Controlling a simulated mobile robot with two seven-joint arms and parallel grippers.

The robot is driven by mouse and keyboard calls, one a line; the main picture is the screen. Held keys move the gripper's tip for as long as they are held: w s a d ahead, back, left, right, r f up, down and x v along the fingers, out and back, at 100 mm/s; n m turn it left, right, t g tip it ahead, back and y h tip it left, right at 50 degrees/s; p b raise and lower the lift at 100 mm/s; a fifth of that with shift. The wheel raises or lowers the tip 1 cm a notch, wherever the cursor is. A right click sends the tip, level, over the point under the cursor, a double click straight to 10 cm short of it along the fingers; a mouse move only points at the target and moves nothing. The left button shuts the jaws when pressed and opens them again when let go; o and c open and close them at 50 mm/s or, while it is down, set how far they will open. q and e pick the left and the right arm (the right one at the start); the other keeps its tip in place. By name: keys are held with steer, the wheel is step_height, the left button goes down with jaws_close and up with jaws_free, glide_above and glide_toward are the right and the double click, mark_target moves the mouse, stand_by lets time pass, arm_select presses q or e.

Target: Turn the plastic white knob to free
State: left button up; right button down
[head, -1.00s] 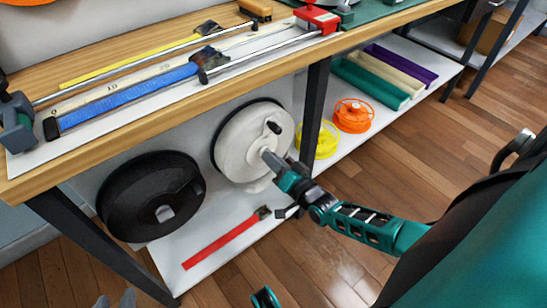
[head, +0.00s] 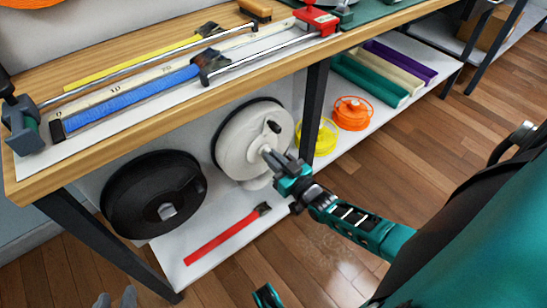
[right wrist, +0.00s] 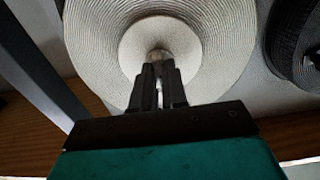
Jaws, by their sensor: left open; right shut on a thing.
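The white knob (head: 240,145) is a large round disc with a pale centre and a black handle on its face, standing upright under the bench. My right gripper (head: 270,153) is shut on the small post at its centre. In the right wrist view the ribbed white disc (right wrist: 210,60) fills the top, and the fingers (right wrist: 158,62) close on the post, hiding part of it.
A black reel (head: 125,200) stands left of the knob. A red bar tool (head: 222,239) lies on the white shelf in front. A dark bench leg (head: 316,105) stands close on the right, with yellow (head: 324,138) and orange (head: 352,113) spools beyond. The bench top overhangs above.

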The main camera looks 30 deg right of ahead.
steer(key=shift+n, duration=0.3)
steer(key=c, duration=1.2)
jaws_free()
steer(key=shift+o, duration=0.2)
steer(key=s+d+p, duration=0.1)
steer(key=s+p, duration=0.2)
steer(key=s, duration=0.9)
steer(key=shift+s, duration=0.4)
